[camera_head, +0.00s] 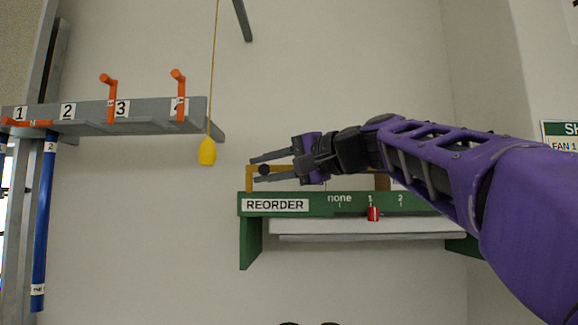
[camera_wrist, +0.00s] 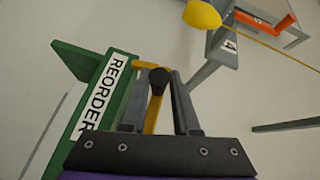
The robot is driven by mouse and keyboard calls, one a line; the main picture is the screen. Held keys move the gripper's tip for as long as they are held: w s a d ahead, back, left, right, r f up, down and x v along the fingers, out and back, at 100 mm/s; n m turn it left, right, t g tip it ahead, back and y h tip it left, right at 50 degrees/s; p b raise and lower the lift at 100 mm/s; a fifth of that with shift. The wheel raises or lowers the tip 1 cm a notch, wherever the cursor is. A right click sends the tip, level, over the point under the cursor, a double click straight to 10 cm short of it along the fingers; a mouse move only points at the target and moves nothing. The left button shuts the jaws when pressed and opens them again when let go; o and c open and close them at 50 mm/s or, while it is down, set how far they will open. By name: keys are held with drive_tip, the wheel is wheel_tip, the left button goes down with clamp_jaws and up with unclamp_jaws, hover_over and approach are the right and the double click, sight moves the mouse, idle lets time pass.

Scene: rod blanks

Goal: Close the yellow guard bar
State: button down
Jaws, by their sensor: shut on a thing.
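The yellow guard bar (camera_head: 249,181) stands above the left part of the green REORDER shelf (camera_head: 330,204). A black knob (camera_head: 264,170) sits near its left end. My gripper (camera_head: 256,169) reaches in from the right, with its fingers on either side of the knob. In the wrist view, the knob (camera_wrist: 159,78) is between the fingertips, and the yellow bar (camera_wrist: 152,118) runs back between the fingers. The gripper is shut on the knob. My gripper and forearm hide much of the bar's right part in the head view.
A red slider (camera_head: 373,214) sits under mark 1 on the shelf front. A yellow pull weight (camera_head: 207,151) hangs on a cord to the left. A grey rack (camera_head: 145,118) with orange hooks and blue rods is farther left. Bare wall lies between.

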drive_tip(key=shift+w+m+g+h, duration=0.35)
drive_tip(key=shift+m+g+h, duration=0.05)
drive_tip(key=shift+m, duration=0.2)
drive_tip(key=c, duration=0.7)
unclamp_jaws()
drive_tip(key=shift+c, duration=0.2)
drive_tip(key=shift+r, duration=0.1)
drive_tip(key=b+v, duration=0.1)
drive_tip(key=v, duration=1.6)
drive_tip(key=shift+s, duration=0.15)
drive_tip(key=shift+d, duration=0.15)
